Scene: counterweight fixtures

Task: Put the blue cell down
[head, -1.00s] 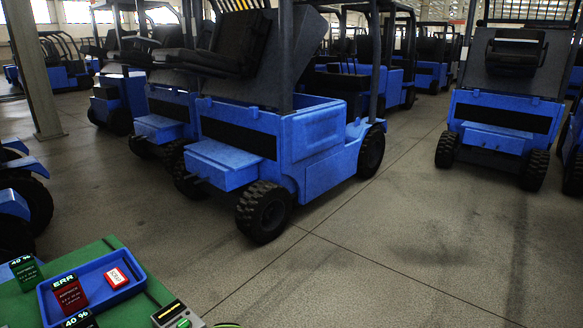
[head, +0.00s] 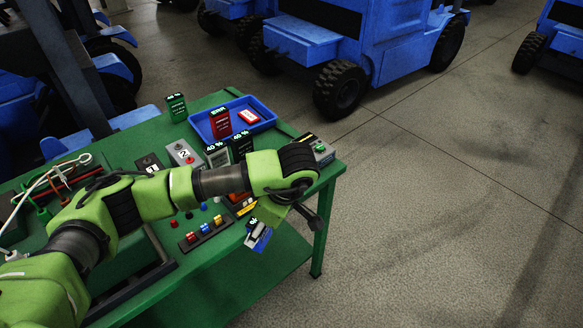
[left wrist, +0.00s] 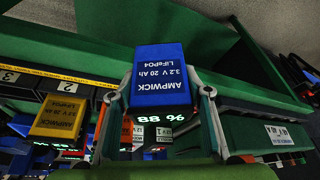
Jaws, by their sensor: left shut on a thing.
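The blue cell (left wrist: 160,75), labelled AMPWICK with an 88 % display, is between the two fingers of my left gripper (left wrist: 161,96) in the left wrist view. The gripper is shut on it. In the head view my left arm reaches across the green table from the left, and the left gripper (head: 258,228) holds the blue cell (head: 261,243) at the table's front edge, seemingly past it. My wrist hides part of the table there. A yellow cell (left wrist: 60,118) sits left of the blue cell in the wrist view. My right gripper is not in view.
The green table (head: 330,172) carries a blue tray (head: 272,121) with a red ERR cell (head: 220,126) and a red-and-white block (head: 249,117). A green cell (head: 176,107) stands left of the tray. A small grey device (head: 319,152) sits at the right corner. Blue forklifts (head: 330,50) stand behind.

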